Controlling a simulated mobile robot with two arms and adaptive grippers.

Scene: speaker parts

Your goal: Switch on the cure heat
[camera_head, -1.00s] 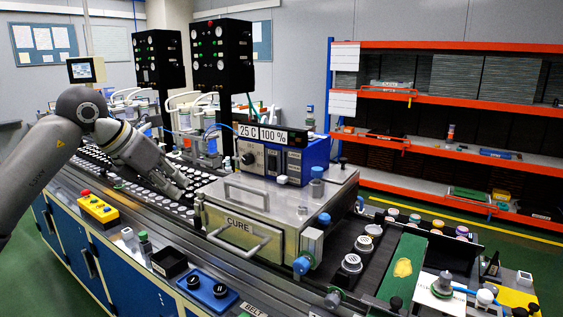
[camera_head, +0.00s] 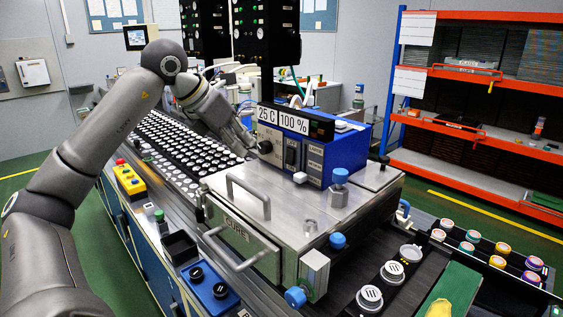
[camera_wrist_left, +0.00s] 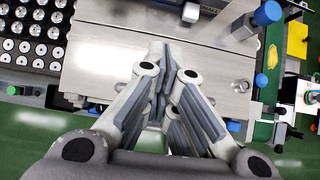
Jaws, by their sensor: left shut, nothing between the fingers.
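The metal cure box (camera_head: 300,200) has "CURE" on its front and a lid with a handle. On top sits a blue control unit (camera_head: 345,145); its grey front carries a round black knob (camera_head: 265,147), a dark switch (camera_head: 291,155) and a labelled panel (camera_head: 313,164). The display (camera_head: 282,118) above reads 25 C and 100 %. My left gripper (camera_head: 250,146) is shut and empty, its tips close to the knob's left side; I cannot tell whether they touch. In the left wrist view the closed fingers (camera_wrist_left: 162,55) lie over the metal top.
Trays of round speaker parts (camera_head: 175,145) line the conveyor to the left. A yellow button box (camera_head: 129,180) and a blue two-button box (camera_head: 208,287) are along the front edge. Blue-capped fittings (camera_head: 340,175) stick up from the cure box. An orange shelf (camera_head: 480,130) stands at the right.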

